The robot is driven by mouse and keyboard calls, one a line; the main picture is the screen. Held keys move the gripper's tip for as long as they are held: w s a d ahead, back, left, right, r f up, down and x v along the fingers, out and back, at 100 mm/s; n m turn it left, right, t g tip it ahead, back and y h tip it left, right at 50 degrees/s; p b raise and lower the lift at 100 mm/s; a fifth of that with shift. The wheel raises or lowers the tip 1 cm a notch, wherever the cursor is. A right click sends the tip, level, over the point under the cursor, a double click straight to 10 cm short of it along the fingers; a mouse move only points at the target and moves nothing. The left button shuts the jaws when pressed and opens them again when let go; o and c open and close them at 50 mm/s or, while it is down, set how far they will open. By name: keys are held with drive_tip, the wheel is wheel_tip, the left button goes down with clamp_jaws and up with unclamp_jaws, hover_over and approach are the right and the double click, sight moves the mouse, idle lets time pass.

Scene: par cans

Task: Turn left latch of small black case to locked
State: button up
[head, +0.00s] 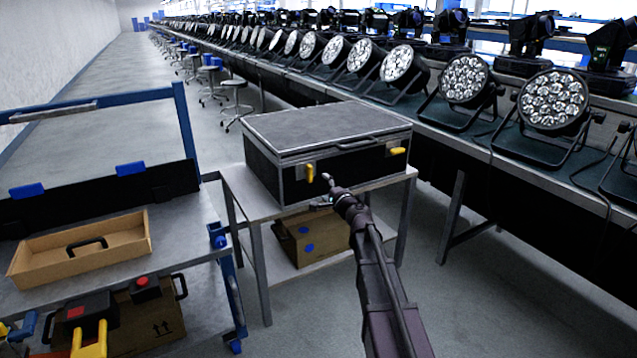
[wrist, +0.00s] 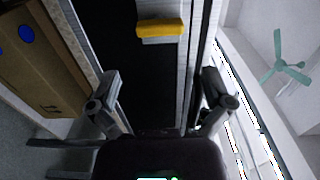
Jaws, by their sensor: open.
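The small black case (head: 335,170) has silver edges and a closed grey lid, and sits on a small table. Its left latch (head: 310,173) is yellow and points up and down; it also shows in the wrist view (wrist: 160,28). The right latch (head: 397,151) is yellow and lies roughly level. My gripper (head: 325,192) is in front of the case, just right of and below the left latch. In the wrist view its fingers (wrist: 160,88) are spread wide with nothing between them, apart from the latch.
The small table (head: 235,185) holds the case, with a cardboard box (head: 310,238) on its lower shelf. A workbench with an open cardboard tray (head: 120,240) stands at left. A long bench (head: 540,165) of stage lights runs behind and right.

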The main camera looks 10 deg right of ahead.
drive_tip(key=shift+v, duration=0.95)
drive_tip(key=shift+a, duration=0.1)
drive_tip(key=s+a+f+n+g+y, duration=0.1)
drive_tip(key=s+a+f+n+g, duration=0.45)
drive_tip(key=s, duration=0.25)
drive_tip(key=s+a+f+n+g+y, duration=0.1)
drive_tip(key=s+a+f+n+g, duration=0.4)
drive_tip(key=s, duration=0.3)
drive_tip(key=s+d+f+n+g+h, duration=0.2)
drive_tip(key=s+d+f+g+h, duration=0.15)
drive_tip(key=s, duration=0.55)
drive_tip(key=s+d+f+n+g+h, duration=0.25)
drive_tip(key=s+f+h, duration=0.2)
drive_tip(key=s, duration=0.35)
wheel_tip(320, 180, up, 36)
drive_tip(key=p, duration=3.5)
drive_tip(key=shift+s+d+f+g+p, duration=0.25)
drive_tip(key=shift+s+d+g+p, duration=0.05)
drive_tip(key=shift+s+d+g, duration=0.1)
drive_tip(key=shift+c, duration=0.2)
